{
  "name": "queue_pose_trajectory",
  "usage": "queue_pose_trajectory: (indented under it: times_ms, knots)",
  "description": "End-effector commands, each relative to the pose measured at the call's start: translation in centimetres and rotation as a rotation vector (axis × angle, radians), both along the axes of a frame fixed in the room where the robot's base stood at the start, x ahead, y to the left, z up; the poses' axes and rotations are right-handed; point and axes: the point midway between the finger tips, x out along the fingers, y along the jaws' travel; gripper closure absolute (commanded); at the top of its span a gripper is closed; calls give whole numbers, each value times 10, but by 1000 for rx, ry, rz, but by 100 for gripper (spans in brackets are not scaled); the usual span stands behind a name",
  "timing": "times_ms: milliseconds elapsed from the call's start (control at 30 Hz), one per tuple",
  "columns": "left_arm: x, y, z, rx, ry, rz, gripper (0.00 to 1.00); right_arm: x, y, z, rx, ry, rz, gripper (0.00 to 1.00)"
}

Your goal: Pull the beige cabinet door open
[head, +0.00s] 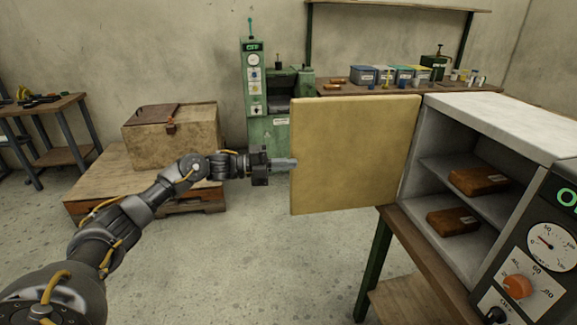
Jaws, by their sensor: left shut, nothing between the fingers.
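The beige cabinet door (355,153) stands swung wide open, its hinged edge at the cabinet's left front side. The cabinet (505,122) is a grey box with a white top, and its inside shows two shelf levels. My left gripper (291,163) is shut with nothing in it, its fingertips at the free left edge of the door. I cannot tell whether they touch the door. No handle shows on the visible face of the door. My right gripper is not in view.
Brown packages (478,181) lie on the cabinet shelves. A control panel with dials (541,262) stands at the right. A wooden crate (172,137) sits on a pallet at left, and a green machine (256,85) stands behind. The floor below the door is clear.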

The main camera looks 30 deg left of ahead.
Motion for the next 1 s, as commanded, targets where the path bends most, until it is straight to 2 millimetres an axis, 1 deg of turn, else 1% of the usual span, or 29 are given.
queue_pose_trajectory:
  times_ms: [67, 167, 267, 367, 400, 467, 500, 667, 700, 800, 1000]
  knots:
    - [0, 0, 1, 0, 0, 0, 100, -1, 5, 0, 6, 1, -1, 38]
    - [0, 0, 6, 0, -1, 0, 100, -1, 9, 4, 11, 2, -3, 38]
    - [0, 0, 21, 0, -2, 0, 100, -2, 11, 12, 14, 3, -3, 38]
    - [-1, -1, 43, 0, -2, 0, 100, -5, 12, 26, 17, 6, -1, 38]
    - [-9, -5, 50, 1, 0, -3, 100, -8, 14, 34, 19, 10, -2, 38]
    - [-18, -10, 62, 2, 2, -3, 100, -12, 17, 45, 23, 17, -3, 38]
    - [-24, -13, 71, 2, 0, -3, 100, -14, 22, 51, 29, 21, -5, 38]
    - [-49, -26, 102, 2, 0, -3, 100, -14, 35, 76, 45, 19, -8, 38]
    - [-58, -31, 100, 2, 4, -4, 100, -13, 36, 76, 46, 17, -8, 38]
    - [-78, -41, 109, 2, 2, -4, 100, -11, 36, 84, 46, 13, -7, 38]
    - [-108, -56, 123, 2, 1, -2, 100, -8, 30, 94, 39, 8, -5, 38]
